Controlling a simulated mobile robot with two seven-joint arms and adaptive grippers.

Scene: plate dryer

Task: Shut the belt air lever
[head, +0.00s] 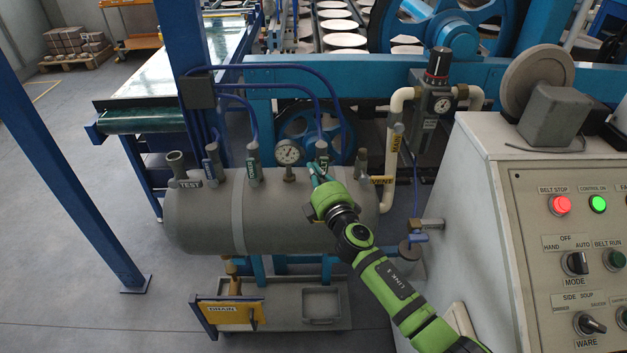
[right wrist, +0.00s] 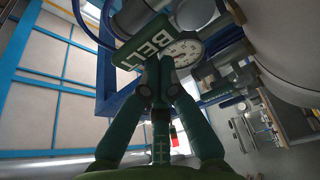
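The belt air lever carries a green plate lettered BELT (right wrist: 142,44), seen large in the right wrist view. In the head view its green tag (head: 323,161) shows on top of the grey tank, partly covered by my right gripper. My right gripper (head: 318,174) reaches the tag from the front right. In the right wrist view its fingertips (right wrist: 158,78) are together just below the BELT plate, at or very near it. I see nothing clearly held between them, and contact is not certain. My left gripper is not in view.
White pipe and a regulator (head: 436,100) stand behind right. A control cabinet (head: 475,215) bounds the right side.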

